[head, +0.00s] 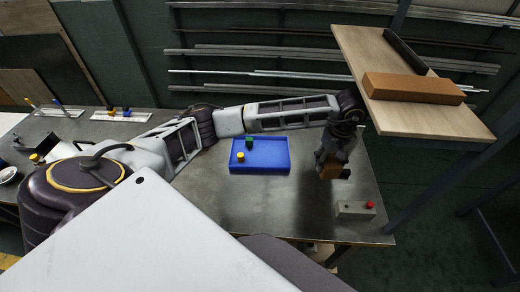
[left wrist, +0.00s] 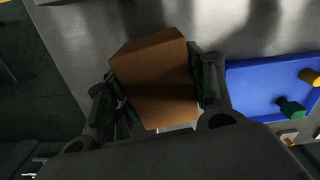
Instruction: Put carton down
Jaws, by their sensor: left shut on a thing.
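A brown carton (left wrist: 158,80) is held between the two fingers of my left gripper (left wrist: 155,95) in the left wrist view. In the head view the left gripper (head: 333,160) points down over the right part of the grey table, with the carton (head: 331,170) partly hidden by its fingers. Whether the carton touches the table is hard to tell. My right gripper is not in view.
A blue tray (head: 260,168) with a yellow and a green piece lies left of the carton. A control box with a red button (head: 370,205) stands at the table's right front corner. A wooden shelf (head: 430,118) with a long brown box (head: 412,88) is at upper right.

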